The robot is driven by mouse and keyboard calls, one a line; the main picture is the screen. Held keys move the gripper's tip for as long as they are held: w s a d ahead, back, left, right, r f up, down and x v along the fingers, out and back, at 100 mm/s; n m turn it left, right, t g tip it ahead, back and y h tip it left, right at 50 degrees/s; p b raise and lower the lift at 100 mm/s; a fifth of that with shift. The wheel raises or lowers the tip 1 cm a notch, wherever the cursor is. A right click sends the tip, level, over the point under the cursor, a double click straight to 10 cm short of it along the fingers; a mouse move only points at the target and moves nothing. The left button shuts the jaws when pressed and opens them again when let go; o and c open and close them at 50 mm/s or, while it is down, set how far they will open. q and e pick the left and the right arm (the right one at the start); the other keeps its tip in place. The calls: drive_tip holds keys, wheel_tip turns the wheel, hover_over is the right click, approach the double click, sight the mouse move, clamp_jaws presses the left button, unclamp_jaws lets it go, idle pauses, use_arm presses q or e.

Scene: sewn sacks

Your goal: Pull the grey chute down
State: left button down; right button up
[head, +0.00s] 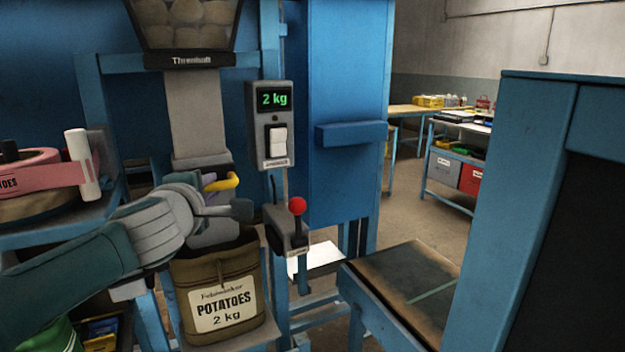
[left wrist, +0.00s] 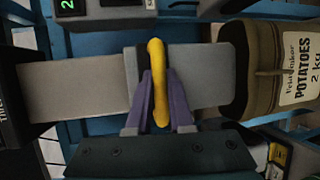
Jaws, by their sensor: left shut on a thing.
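The grey chute (head: 196,110) hangs below the hopper in the head view. My arm hides part of the chute in the head view. My right gripper is out of view.
The hopper (head: 187,22) holds potatoes. A scale box (head: 271,125) reads 2 kg, with a red-knobbed lever (head: 297,207) below it. A pink tape roll (head: 40,172) lies on the left shelf. A low table (head: 400,285) stands at the right.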

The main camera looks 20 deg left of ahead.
use_arm(q)
wheel_tip(320, 180, down, 3)
drive_tip(key=shift+s+r+b, duration=0.1)
drive_tip(key=shift+r+b, duration=0.05)
drive_tip(key=shift+b, duration=0.2)
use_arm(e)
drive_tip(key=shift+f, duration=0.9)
use_arm(q)
drive_tip(key=c, duration=0.8)
unclamp_jaws()
drive_tip(key=shift+d+r, duration=0.1)
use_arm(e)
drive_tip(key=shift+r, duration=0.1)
use_arm(q)
drive_tip(key=p+v, duration=0.3)
drive_tip(key=v, duration=0.6)
drive_tip(key=shift+s, duration=0.35)
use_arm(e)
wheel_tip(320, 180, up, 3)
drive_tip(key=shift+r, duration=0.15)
